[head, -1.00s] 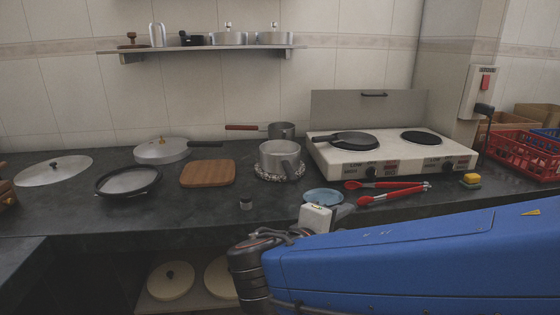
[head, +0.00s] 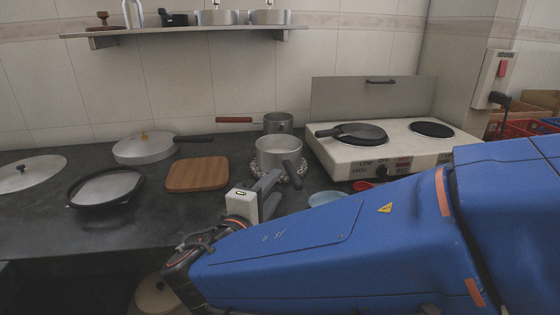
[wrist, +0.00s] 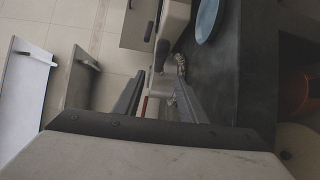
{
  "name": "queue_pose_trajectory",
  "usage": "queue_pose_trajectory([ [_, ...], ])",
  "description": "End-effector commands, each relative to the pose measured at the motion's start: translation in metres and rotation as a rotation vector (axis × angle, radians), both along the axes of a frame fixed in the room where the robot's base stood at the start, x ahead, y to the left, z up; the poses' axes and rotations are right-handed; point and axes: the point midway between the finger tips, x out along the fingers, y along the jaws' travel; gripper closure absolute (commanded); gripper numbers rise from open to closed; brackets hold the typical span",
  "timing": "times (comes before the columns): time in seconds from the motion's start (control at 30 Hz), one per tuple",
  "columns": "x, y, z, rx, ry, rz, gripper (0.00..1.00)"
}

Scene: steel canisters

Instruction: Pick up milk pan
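A steel pot (head: 278,153) with a dark handle stands upright on a patterned trivet (head: 297,178) on the counter; its handle points toward the front. A smaller steel pan (head: 278,123) with a red handle stands behind it, partly hidden. I cannot tell for certain which is the milk pan. My gripper (head: 270,190) is in front of the first pot, near its handle. In the wrist view my gripper (wrist: 157,92) has its fingers apart, and a dark handle (wrist: 161,55) shows ahead of the gap. Nothing is clearly held.
A wooden board (head: 197,174) and lidded pans (head: 144,148) lie to the left. A white stove (head: 400,150) with a frying pan (head: 358,133) stands to the right. A blue plate (head: 326,198) sits partly behind my arm. A shelf (head: 180,31) hangs above.

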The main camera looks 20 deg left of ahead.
Motion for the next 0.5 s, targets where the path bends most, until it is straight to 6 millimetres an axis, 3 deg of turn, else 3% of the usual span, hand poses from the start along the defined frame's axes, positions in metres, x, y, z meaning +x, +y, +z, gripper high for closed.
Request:
queue_pose_trajectory([
  [0.3,0.049,-0.001,-0.002,0.001,0.0,-0.003,0.62],
  [0.5,0.064,-0.001,-0.004,0.001,0.001,-0.001,0.62],
])
